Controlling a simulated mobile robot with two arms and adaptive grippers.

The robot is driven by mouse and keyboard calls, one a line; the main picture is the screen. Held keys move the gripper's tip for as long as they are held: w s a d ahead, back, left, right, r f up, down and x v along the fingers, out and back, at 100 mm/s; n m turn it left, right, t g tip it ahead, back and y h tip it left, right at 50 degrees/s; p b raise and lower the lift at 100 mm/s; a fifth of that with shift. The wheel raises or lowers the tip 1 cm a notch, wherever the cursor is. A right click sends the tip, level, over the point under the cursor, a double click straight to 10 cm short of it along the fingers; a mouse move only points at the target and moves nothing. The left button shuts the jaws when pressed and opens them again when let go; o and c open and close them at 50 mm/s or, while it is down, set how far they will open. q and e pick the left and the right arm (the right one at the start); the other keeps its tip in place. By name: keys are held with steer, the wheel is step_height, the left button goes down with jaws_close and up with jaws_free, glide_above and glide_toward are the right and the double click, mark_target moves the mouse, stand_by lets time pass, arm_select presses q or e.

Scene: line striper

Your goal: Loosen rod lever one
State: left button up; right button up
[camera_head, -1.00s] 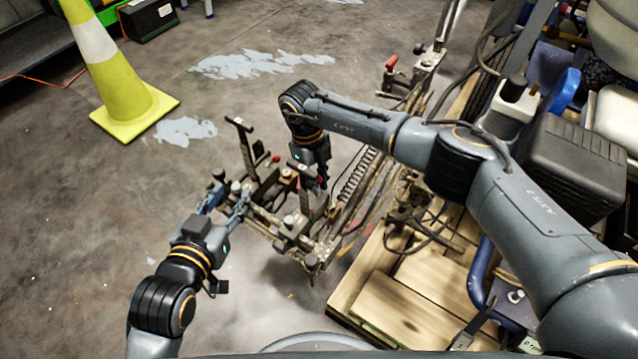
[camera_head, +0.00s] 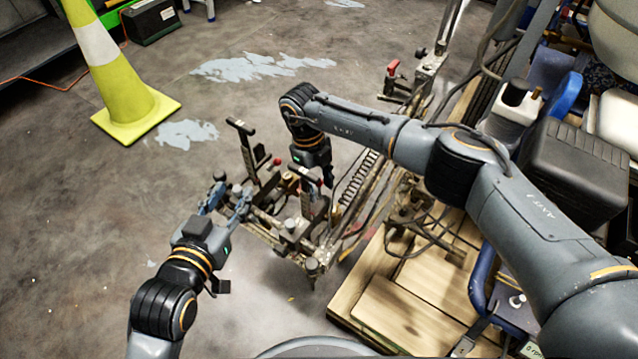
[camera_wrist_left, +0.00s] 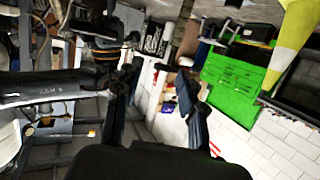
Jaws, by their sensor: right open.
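The line striper's rod assembly (camera_head: 290,232) stands on the floor in the middle of the head view, with several rods, clamps and knobs. A black T-shaped handle (camera_head: 241,126) rises on its far left side. A round grey knob (camera_head: 219,175) sits at its left end; I cannot tell which part is rod lever one. My left gripper (camera_head: 224,197) is at this left end, its fingers spread; the left wrist view shows a gap between them (camera_wrist_left: 160,88). My right gripper (camera_head: 326,178) is open, pointing down over the assembly's right part, its fingertips partly hidden.
A yellow and white cone (camera_head: 120,85) stands at the upper left. A wooden pallet (camera_head: 400,310) and cables lie right of the assembly. A red-knobbed lever (camera_head: 392,67) stands behind. The floor to the left is clear. A green cabinet (camera_wrist_left: 235,78) shows in the left wrist view.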

steer(key=v, duration=1.2)
steer(key=shift+s+d, duration=0.1)
